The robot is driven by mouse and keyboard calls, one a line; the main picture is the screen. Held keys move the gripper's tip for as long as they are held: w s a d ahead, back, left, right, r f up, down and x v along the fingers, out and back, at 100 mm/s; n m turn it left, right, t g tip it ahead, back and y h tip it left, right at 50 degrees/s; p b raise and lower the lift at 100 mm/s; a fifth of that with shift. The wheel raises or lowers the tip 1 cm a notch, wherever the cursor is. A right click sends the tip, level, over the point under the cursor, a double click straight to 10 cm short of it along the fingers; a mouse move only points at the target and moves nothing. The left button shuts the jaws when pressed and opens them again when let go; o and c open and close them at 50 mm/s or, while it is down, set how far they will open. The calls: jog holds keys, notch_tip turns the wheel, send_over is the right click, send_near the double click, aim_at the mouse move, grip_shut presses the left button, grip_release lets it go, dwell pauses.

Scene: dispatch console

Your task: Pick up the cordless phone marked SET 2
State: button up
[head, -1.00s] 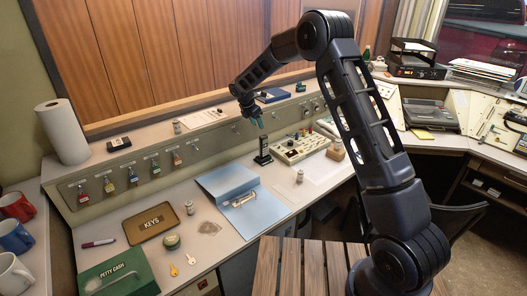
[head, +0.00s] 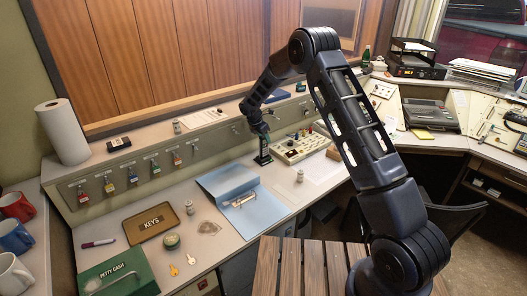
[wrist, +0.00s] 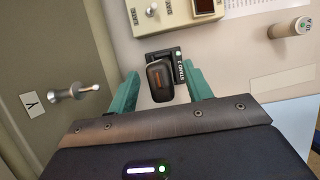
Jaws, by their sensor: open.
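The dark cordless phone (head: 264,150) stands upright in a small black base on the desk, left of the switch panel. In the wrist view the phone (wrist: 160,82) is seen from above, between my two teal fingers. A small label strip with partly legible print and a "2" runs along the base (wrist: 178,66). My gripper (head: 262,134) is open and directly above the phone in the head view. In the wrist view my gripper (wrist: 162,78) has a finger on each side of the phone, with gaps showing. The phone's lower part is hidden.
The cream switch panel (head: 300,147) stands close to the right of the phone. A blue folder (head: 228,180) lies in front. The key-hook panel (head: 140,172) rises behind to the left, and one hook (wrist: 78,91) shows near my left finger. A small cylinder (head: 300,176) stands to the right.

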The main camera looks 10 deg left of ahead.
grip_shut()
dwell(0.4)
